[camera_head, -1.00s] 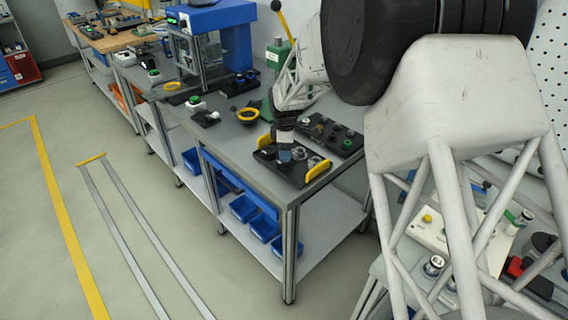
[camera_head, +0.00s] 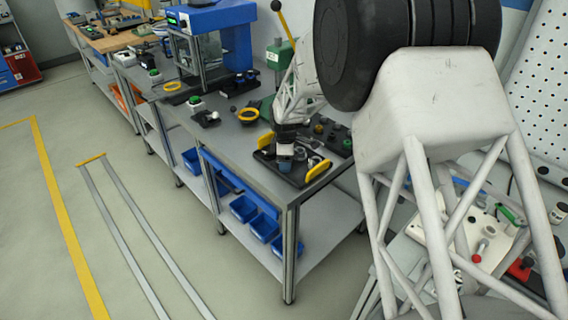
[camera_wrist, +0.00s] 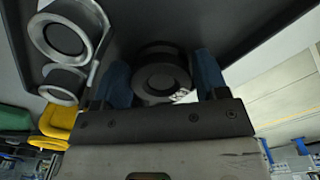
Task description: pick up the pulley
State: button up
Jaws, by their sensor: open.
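A black tray (camera_head: 297,181) with yellow handles sits on the near end of the grey bench, with metal parts on it. In the wrist view, a dark round part with a ring-shaped face (camera_wrist: 160,76), which looks like the pulley, shows between the two blue fingers. My gripper (camera_wrist: 164,84) is open, with one finger on either side of this part. I cannot tell whether the fingers touch it. In the head view my gripper (camera_head: 285,166) is low over the tray and hides part of it.
Silver ring-shaped parts (camera_wrist: 68,36) lie close beside one finger in the wrist view. A yellow tray handle (camera_head: 315,171) stands right of my gripper. A dark tray with several knobs (camera_head: 330,132) lies behind. A yellow ring (camera_head: 248,114) is farther left.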

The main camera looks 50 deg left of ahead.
jog(key=c, duration=0.8)
jog(key=shift+o, duration=0.2)
jog(key=shift+r, duration=0.2)
jog(key=shift+r, duration=1.5)
jog(key=s+d+r, duration=0.1)
jog(key=s+d, duration=0.7)
jog(key=d, duration=0.5)
jog(key=shift+s+d+r, duration=0.15)
jog(key=shift+s+r, duration=0.15)
jog(key=shift+s, duration=0.1)
